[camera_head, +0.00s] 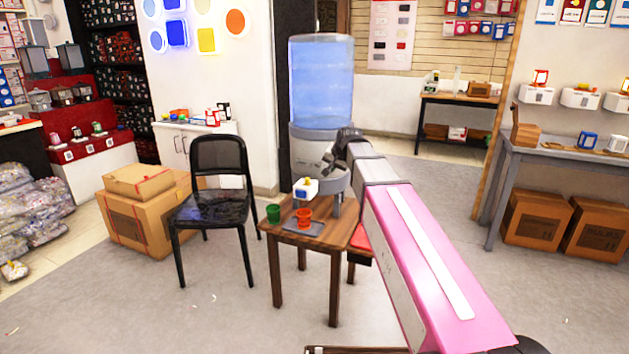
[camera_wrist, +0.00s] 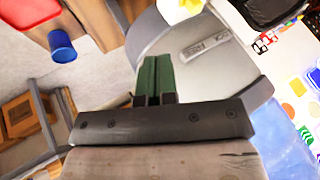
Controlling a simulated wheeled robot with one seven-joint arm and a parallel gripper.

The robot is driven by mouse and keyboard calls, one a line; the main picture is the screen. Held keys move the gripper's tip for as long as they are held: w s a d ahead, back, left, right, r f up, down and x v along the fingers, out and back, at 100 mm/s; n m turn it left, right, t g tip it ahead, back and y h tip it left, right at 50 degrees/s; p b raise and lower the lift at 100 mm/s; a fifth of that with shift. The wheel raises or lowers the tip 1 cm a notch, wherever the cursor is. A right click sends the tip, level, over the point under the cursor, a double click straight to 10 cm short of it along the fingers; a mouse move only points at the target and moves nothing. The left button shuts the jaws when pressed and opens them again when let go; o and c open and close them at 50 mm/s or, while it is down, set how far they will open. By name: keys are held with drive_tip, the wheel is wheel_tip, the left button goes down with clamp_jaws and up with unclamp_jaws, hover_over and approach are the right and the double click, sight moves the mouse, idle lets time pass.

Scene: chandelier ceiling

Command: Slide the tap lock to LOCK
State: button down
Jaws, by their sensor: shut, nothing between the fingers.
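The water dispenser (camera_head: 308,150) has a grey body under a big blue bottle (camera_head: 320,80). In the wrist view its light grey body (camera_wrist: 165,40) fills the upper middle. A small grey plate (camera_wrist: 207,45) with dark lettering is on that face, seen tilted; I cannot read it surely or make out the lock's position. My gripper (camera_wrist: 156,60) is shut and empty, its green fingers together, pointing at the dispenser body to the left of the plate. I cannot tell whether they touch it. In the head view my dark gripper (camera_head: 334,158) is at the dispenser's right side.
A small wooden table (camera_head: 325,236) in front of the dispenser holds a green cup (camera_head: 273,214), an orange cup (camera_head: 303,217) and a white box (camera_head: 305,189). A black chair (camera_head: 220,205) stands left, cartons behind it. A grey bench (camera_head: 560,150) stands right. Floor between is clear.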

sight(306, 178)
drive_tip(key=shift+w, duration=0.1)
drive_tip(key=x, duration=0.3)
drive_tip(key=a+x, duration=0.1)
drive_tip(key=x, duration=0.3)
drive_tip(key=a+r+x, duration=0.1)
drive_tip(key=x, duration=0.3)
drive_tip(key=shift+w+a+f, duration=0.1)
drive_tip(key=shift+w+a, duration=0.05)
drive_tip(key=shift+w, duration=0.05)
drive_tip(key=shift+w+a, duration=0.1)
drive_tip(key=shift+a, duration=0.45)
drive_tip(key=a, duration=0.1)
drive_tip(key=w+a, duration=0.1)
drive_tip(key=a, duration=0.1)
drive_tip(key=shift+w+a, duration=0.2)
drive_tip(key=shift+a, duration=0.05)
